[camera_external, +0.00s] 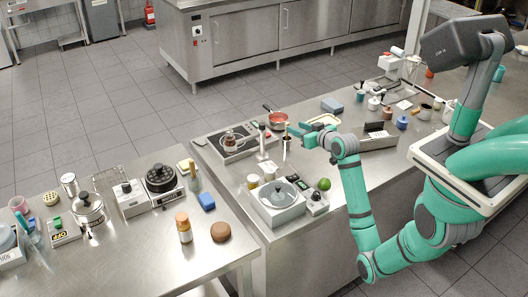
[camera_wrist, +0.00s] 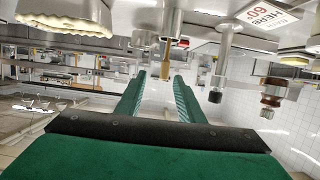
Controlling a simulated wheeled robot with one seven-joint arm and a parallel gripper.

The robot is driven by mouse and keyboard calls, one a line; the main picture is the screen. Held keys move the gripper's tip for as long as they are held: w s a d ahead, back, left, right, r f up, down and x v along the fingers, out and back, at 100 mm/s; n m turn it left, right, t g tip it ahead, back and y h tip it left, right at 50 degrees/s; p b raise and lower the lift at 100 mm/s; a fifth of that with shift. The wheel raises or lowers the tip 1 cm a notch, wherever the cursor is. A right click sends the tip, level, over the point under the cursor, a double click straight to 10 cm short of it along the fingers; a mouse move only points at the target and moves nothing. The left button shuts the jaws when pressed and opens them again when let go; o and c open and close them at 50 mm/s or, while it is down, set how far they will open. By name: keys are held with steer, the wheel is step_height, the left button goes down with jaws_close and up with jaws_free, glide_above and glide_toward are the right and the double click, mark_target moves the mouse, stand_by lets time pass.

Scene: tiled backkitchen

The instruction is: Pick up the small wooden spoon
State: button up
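A small wooden spoon (camera_external: 287,127) appears to stand upright in a narrow metal canister (camera_external: 287,144) on the middle counter. In the wrist view the picture is upside down; the canister (camera_wrist: 171,22) hangs from the top and a thin brownish piece, likely the spoon (camera_wrist: 166,70), points down from it near my fingertips. My gripper (camera_external: 297,131) is just right of the canister. Its two green fingers (camera_wrist: 159,78) are apart, with the spoon seen between or just beyond the tips. I cannot tell whether they touch it. The spoon's lower end is hidden in the canister.
A burner with a glass pot (camera_external: 231,137) and a red pan (camera_external: 277,118) stand close by. A white tray (camera_external: 324,120) lies behind my gripper. The counter is crowded.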

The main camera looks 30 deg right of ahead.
steer(key=shift+a+x, duration=0.2)
steer(key=shift+x, duration=1.35)
steer(key=shift+a+x, duration=0.2)
steer(key=shift+x, duration=1.35)
jaws_close()
